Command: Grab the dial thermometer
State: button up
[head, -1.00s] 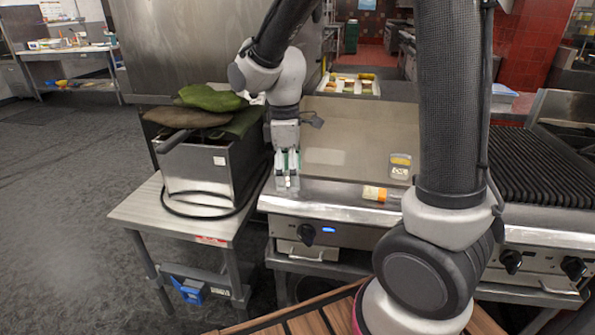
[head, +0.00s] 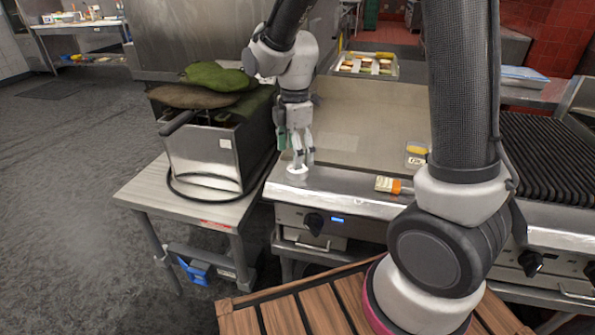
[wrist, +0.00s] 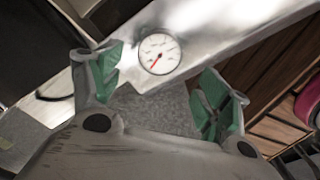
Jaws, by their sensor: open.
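The dial thermometer (wrist: 159,54) shows in the wrist view as a round white dial with a red needle. It lies on the metal front ledge of the griddle (head: 345,197). In the head view it is a small white shape (head: 297,170) just under my fingertips, partly hidden by them. My gripper (head: 302,162) points down over the ledge, its fingers spread and empty. In the wrist view the green-padded fingers of my gripper (wrist: 164,92) stand to the left and right, with the dial beyond and between them, not gripped.
A steel fryer box (head: 205,160) topped with green and brown cloths stands close on the left. A small yellow-topped container (head: 416,155) sits on the griddle plate. A food tray (head: 367,66) is behind.

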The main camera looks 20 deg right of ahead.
aim_at(297, 171)
jog(key=f, duration=0.5)
jog(key=shift+w+d, duration=0.15)
jog(key=shift+w, duration=0.05)
jog(key=shift+r, duration=0.1)
jog(key=c, duration=1.1)
